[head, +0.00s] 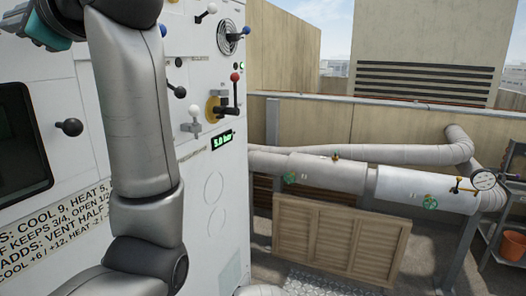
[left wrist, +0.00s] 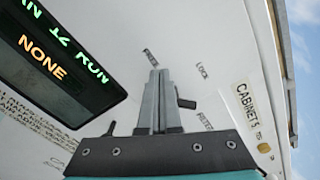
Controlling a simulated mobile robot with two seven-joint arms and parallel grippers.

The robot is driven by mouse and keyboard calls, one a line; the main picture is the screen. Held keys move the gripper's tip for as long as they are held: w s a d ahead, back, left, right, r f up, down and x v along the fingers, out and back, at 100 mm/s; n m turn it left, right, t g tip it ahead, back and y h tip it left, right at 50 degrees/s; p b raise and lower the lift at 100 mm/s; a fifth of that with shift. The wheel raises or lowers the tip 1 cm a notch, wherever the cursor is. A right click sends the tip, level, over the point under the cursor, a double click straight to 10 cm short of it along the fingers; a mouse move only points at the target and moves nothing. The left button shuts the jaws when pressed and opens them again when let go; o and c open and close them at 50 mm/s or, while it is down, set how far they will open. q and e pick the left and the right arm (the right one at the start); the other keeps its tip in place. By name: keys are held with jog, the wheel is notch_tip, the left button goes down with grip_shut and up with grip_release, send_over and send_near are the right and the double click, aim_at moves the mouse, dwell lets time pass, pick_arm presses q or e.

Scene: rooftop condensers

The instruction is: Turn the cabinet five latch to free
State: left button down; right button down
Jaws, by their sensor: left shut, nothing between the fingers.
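In the left wrist view, my left gripper (left wrist: 158,73) is shut and empty, its grey fingers together in front of a white cabinet face. A small dark lever (left wrist: 186,101), apparently the latch, shows just right of the fingers; its base is partly hidden, and I cannot tell if they touch. Small labels stand around it; the upper right one (left wrist: 202,70) seems to read LOCK, while the others are hard to read. A CABINET 5 plate (left wrist: 243,104) lies to the right. In the head view only the teal gripper body shows, upper left; latch and fingertips are not seen there.
The white cabinet (head: 215,160) carries several ball-ended levers, a black knob (head: 68,127) and a green display (head: 222,140). A lit screen (left wrist: 60,60) reads NONE in the wrist view. Pipes (head: 330,172) and a slatted wooden panel (head: 335,235) stand to the right.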

pick_arm(q)
jog(key=shift+w+d+f, duration=0.1)
jog(key=shift+w+d, duration=0.15)
jog(key=shift+w, duration=0.3)
dwell(0.9)
jog(key=shift+r+p, duration=0.2)
jog(key=shift+p, duration=0.1)
jog(key=shift+w+d+r+p, duration=0.15)
jog(key=shift+w+r+p, duration=0.1)
jog(key=shift+r+p, duration=0.25)
jog(key=shift+w+d+r+p, duration=0.1)
jog(key=shift+w+r+p, duration=0.15)
jog(key=shift+r+p, duration=0.15)
jog(key=shift+w+r, duration=0.15)
jog(key=shift+w, duration=0.05)
dwell(0.6)
jog(key=v, duration=0.6)
jog(key=shift+s+r+b, duration=0.3)
jog(key=shift+r+b, duration=0.05)
jog(key=shift+b, duration=0.05)
